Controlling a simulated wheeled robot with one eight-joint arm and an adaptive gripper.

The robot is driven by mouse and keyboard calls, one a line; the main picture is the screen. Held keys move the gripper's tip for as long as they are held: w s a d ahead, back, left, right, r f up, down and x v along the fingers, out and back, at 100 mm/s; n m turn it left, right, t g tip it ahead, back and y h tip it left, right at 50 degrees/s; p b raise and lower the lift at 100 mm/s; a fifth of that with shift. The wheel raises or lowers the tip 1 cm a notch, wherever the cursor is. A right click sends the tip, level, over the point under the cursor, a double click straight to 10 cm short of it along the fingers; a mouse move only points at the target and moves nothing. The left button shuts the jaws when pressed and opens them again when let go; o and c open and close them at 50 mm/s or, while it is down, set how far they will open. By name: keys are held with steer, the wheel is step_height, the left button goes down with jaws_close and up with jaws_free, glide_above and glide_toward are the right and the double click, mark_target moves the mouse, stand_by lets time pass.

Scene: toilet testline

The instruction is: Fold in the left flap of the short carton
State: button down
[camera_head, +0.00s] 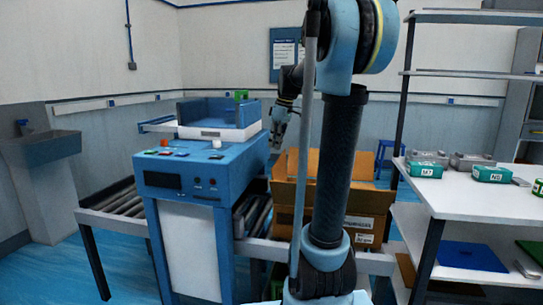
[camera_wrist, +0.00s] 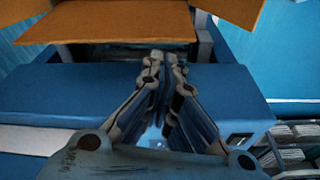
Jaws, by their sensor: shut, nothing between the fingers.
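The short carton (camera_head: 362,206) is brown and stands on the conveyor, partly hidden behind my arm in the head view. Its upper flaps stand raised around an open top. In the wrist view one wide cardboard flap (camera_wrist: 105,22) spreads across the top left, and another piece of flap (camera_wrist: 236,9) shows at the top right. I cannot tell which of these is the left flap. My gripper (camera_wrist: 163,60) is shut and empty, its tips just short of the wide flap's edge in the picture. In the head view my gripper (camera_head: 277,140) hangs beside the carton's upper left side.
A blue machine (camera_head: 200,170) with a control panel stands left of the carton. A blue surface (camera_wrist: 60,95) lies below my fingers in the wrist view. A roller conveyor (camera_head: 115,205) runs past the machine. White shelves (camera_head: 460,205) with small boxes stand at the right.

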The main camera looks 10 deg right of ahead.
steer(key=w+r+n, duration=0.2)
steer(key=w, duration=0.7)
steer(key=w+a+x, duration=0.1)
steer(key=a+x, duration=0.1)
steer(key=x, duration=0.8)
steer(key=shift+n+y, duration=0.3)
steer(key=shift+s+d+r, duration=0.1)
steer(key=shift+s+d, duration=0.15)
steer(key=shift+d, duration=0.45)
steer(key=shift+s+d, duration=0.3)
steer(key=shift+d, duration=0.4)
steer(key=shift+s+d+r, duration=0.1)
steer(key=shift+s+d, duration=0.15)
steer(key=shift+d, duration=0.45)
steer(key=shift+s, duration=0.1)
